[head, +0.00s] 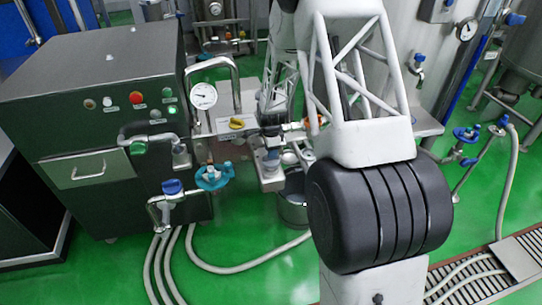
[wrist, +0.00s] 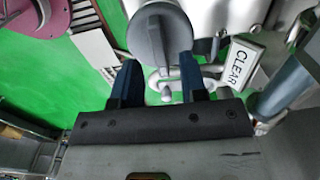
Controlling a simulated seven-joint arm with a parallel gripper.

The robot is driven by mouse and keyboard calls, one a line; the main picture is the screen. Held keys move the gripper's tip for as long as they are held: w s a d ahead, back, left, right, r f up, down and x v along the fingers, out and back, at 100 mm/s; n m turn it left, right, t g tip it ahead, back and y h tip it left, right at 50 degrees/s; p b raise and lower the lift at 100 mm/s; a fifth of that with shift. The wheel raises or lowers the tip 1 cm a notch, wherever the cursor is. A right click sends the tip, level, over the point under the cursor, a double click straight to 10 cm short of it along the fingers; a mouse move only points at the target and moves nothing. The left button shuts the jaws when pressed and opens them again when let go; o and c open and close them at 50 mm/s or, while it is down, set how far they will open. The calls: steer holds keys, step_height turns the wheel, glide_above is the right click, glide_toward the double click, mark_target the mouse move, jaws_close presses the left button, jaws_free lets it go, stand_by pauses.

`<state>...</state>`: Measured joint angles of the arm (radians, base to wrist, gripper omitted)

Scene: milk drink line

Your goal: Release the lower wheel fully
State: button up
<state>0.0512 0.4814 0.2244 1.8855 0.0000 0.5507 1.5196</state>
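A round dark grey wheel (wrist: 150,32) with a raised bar across its face is at the top middle of the wrist view, at the tips of my gripper. I cannot tell for sure that it is the lower wheel. My gripper (wrist: 158,62) has its two dark blue fingers spread wide, one on each side of the wheel's bar, with a clear gap between them. Neither finger visibly presses on the bar; contact with the rim is unclear. In the head view my gripper is small and partly hidden among fittings in the middle, so the wheel there is not clear.
A teal handwheel (head: 213,177) and a blue-capped valve (head: 172,187) stand left of my arm, before a dark control cabinet (head: 90,120). A pressure gauge (head: 203,96) is above them. A CLEAR sign (wrist: 240,63) is right of my fingers. Hoses cross the green floor.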

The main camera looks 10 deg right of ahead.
steer(key=shift+f, duration=1.45)
steer(key=shift+c, duration=0.4)
jaws_close()
